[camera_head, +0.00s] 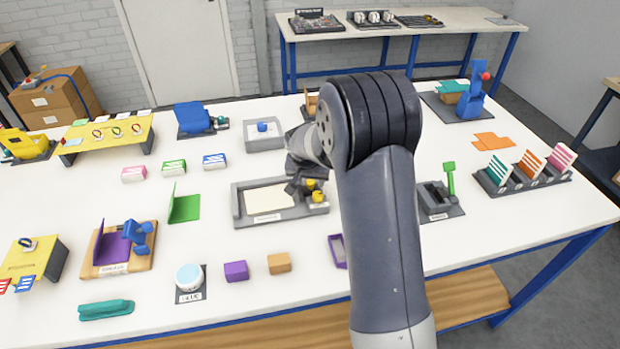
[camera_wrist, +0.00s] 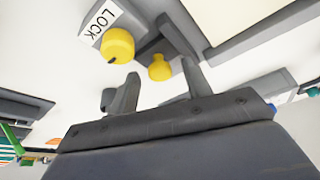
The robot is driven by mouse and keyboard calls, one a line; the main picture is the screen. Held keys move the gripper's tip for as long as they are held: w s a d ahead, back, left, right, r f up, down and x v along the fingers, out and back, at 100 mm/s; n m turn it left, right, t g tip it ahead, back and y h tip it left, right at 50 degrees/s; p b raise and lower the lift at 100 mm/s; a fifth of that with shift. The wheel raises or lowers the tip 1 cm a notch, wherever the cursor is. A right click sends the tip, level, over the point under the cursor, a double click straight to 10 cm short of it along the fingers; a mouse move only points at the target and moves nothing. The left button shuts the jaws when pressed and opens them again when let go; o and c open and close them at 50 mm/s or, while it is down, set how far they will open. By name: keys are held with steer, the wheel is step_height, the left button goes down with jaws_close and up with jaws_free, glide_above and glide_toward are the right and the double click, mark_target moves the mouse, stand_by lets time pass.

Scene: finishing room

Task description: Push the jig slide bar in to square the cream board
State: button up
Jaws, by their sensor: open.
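The cream board (camera_head: 268,198) lies flat in the grey jig (camera_head: 238,207) near the middle of the table. At the jig's right end are yellow knobs (camera_head: 316,190). In the wrist view one yellow knob (camera_wrist: 117,45) sits by a LOCK label (camera_wrist: 100,20), and a smaller yellow knob (camera_wrist: 160,68) is on a grey part, likely the slide bar (camera_wrist: 150,50). My gripper (camera_wrist: 158,88) is open, with the smaller knob just beyond and between its fingertips; contact cannot be told. In the head view my arm partly hides the jig's right end.
A grey tray with a blue piece (camera_head: 264,135) stands behind the jig. A green angled piece (camera_head: 184,206) is to its left. Purple (camera_head: 235,271) and orange (camera_head: 279,263) blocks lie in front. A grey device with a green lever (camera_head: 450,180) stands right of my arm.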

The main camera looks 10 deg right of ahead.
steer(key=shift+c, duration=0.4)
jaws_close()
